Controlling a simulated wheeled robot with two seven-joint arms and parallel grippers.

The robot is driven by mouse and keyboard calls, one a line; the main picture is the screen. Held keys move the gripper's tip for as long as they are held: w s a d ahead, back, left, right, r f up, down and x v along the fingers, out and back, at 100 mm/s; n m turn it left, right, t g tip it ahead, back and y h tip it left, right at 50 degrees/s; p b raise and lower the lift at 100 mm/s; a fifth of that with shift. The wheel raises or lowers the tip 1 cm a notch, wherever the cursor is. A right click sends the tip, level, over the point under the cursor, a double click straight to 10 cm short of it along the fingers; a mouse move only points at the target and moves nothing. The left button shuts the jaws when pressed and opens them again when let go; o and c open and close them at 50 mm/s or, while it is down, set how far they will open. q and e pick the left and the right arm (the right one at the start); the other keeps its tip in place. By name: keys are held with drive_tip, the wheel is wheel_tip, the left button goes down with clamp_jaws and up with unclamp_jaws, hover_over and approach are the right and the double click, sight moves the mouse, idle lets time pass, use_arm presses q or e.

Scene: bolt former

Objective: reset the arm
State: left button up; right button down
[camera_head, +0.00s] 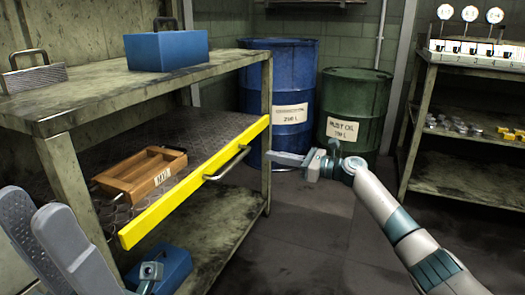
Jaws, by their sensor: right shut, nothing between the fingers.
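My right arm comes in from the lower right. Its gripper (284,159) is shut and empty, pointing left beside the right end of the yellow drawer front (195,180) and in front of the blue drum. A grey metal handle (228,163) is on that drawer front, and the drawer stands pulled out from the workbench.
A wooden tray (125,180) lies in the drawer. A blue toolbox (166,48) and a ridged metal case (33,77) stand on the workbench top. Blue (284,75) and green (352,95) drums stand behind. A rack (465,179) with gauges is at right. Floor between is clear.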

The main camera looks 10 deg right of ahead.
drive_tip(key=shift+s+d, duration=0.3)
drive_tip(key=shift+d, duration=0.15)
